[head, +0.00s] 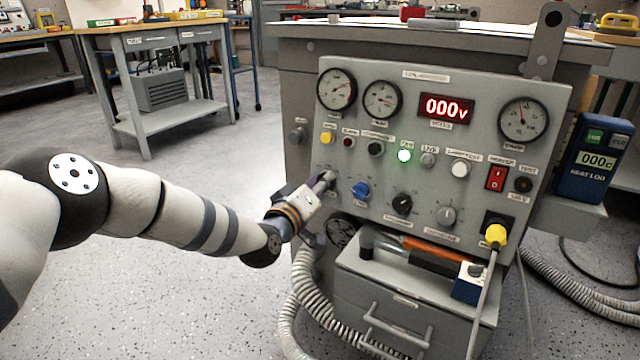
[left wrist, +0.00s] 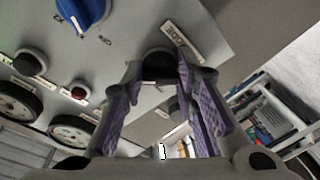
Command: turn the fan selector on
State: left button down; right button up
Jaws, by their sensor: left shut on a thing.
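The grey control panel (head: 470,190) has a row of rotary knobs across its lower part. My left gripper (head: 322,183) is at the leftmost knob (head: 329,176) of this row, which is mostly hidden by the fingers. In the left wrist view, the left gripper (left wrist: 160,75) has its purple-padded fingers on either side of this dark round knob (left wrist: 158,62), shut on it. My right gripper is not in view.
A blue knob (head: 361,190) sits close to the right of the gripper, also visible in the left wrist view (left wrist: 82,12). A drawer unit (head: 400,290) with tools on top juts out below. A yellow plug (head: 495,235) with a cable is at lower right. Open floor lies left.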

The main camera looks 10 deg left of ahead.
pick_arm(q)
jog(key=shift+a+r, duration=0.1)
dwell(0.3)
jog(key=c, duration=1.3)
grip_release()
